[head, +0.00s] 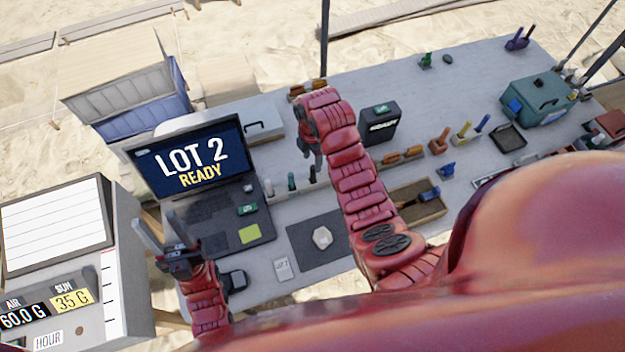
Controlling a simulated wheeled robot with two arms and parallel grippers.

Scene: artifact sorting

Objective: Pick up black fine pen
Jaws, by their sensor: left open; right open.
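I cannot clearly make out a black fine pen. Several small upright items stand in a row on a ledge behind the dark mat: a pale one (268,187), a dark green one (291,181) and a pale one (312,174). My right gripper (311,154) is open, points down and hangs over the bench close to this row, with nothing seen in it. My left gripper (158,226) is open and empty, fingers pointing up, at the bench's left front by the screen. My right arm hides part of the bench middle.
The screen (190,160) reads "LOT 2 READY". A pale lump lies on the dark mat (304,254). A black box (379,123), a wooden tray (428,211), a teal case (537,99) and upright coloured tools (462,132) are right. A dark post (324,40) rises at the back.

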